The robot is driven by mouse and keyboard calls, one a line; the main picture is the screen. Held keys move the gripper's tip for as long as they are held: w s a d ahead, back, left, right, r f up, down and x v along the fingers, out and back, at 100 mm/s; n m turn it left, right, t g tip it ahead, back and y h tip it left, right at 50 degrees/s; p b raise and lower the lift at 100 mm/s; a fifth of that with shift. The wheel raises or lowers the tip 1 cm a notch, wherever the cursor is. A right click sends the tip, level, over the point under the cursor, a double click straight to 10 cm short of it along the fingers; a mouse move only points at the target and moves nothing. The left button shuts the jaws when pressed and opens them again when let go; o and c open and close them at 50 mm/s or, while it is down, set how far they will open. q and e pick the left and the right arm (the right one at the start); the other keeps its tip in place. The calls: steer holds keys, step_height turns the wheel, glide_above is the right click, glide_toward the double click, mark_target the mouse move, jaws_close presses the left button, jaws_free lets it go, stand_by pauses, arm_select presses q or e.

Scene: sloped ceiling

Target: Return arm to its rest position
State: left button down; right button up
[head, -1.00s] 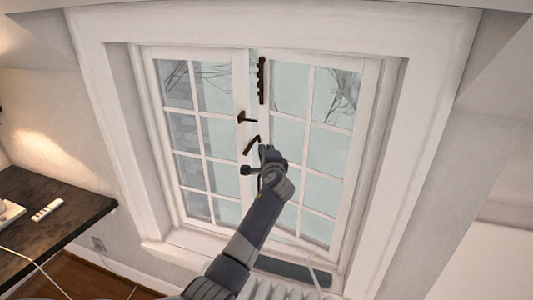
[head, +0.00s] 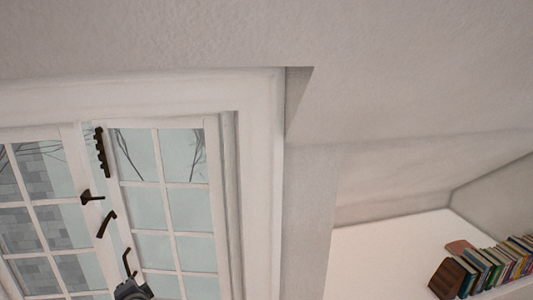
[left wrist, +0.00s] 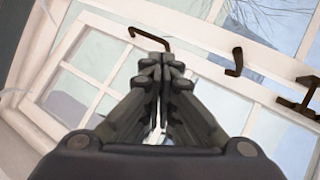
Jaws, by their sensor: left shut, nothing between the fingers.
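My left gripper (head: 133,290) is at the bottom edge of the head view, in front of the window, with most of the arm out of frame. In the left wrist view the left gripper (left wrist: 162,68) has its fingers shut together with nothing between them. A dark hooked handle (head: 128,262) shows just above the gripper in the head view. In the left wrist view a dark handle (left wrist: 148,38) lies just beyond the fingertips; I cannot tell whether they touch. My right gripper is not in view.
The white paned window (head: 175,210) fills the lower left, with a dark latch (head: 92,197), a curved handle (head: 106,223) and a notched bar (head: 102,152). Sloped ceiling (head: 420,80) lies above. Books (head: 500,265) stand at the lower right.

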arm_select(q)
steer(key=s+d+f+n+g+h, duration=0.15)
steer(key=s+d+f, duration=0.25)
steer(key=s, duration=0.4)
steer(key=s+d+f+n+g+h, duration=0.15)
steer(key=s+d+f, duration=0.3)
steer(key=s, duration=0.45)
steer(key=s+d+n+g+h, duration=0.1)
steer(key=s+d+g+h, duration=0.3)
steer(key=s, duration=0.6)
steer(key=s+d+n+h, duration=0.1)
steer(key=s+d+n, duration=0.1)
steer(key=s+d, duration=0.65)
step_height(320, 180, down, 31)
steer(key=s+a+g+b, duration=0.1)
steer(key=s+a+b, duration=0.1)
steer(key=b, duration=0.4)
steer(key=s+a+f+b, duration=0.1)
steer(key=s+f+b, duration=0.1)
steer(key=s+f, duration=0.7)
steer(key=s+a+f+g+b, duration=0.1)
steer(key=s+a+f+b, duration=0.1)
steer(key=s+f, duration=0.6)
step_height(320, 180, down, 6)
steer(key=shift+s+r+m+b, duration=0.1)
steer(key=shift+s+m+b, duration=0.3)
steer(key=shift+b, duration=0.1)
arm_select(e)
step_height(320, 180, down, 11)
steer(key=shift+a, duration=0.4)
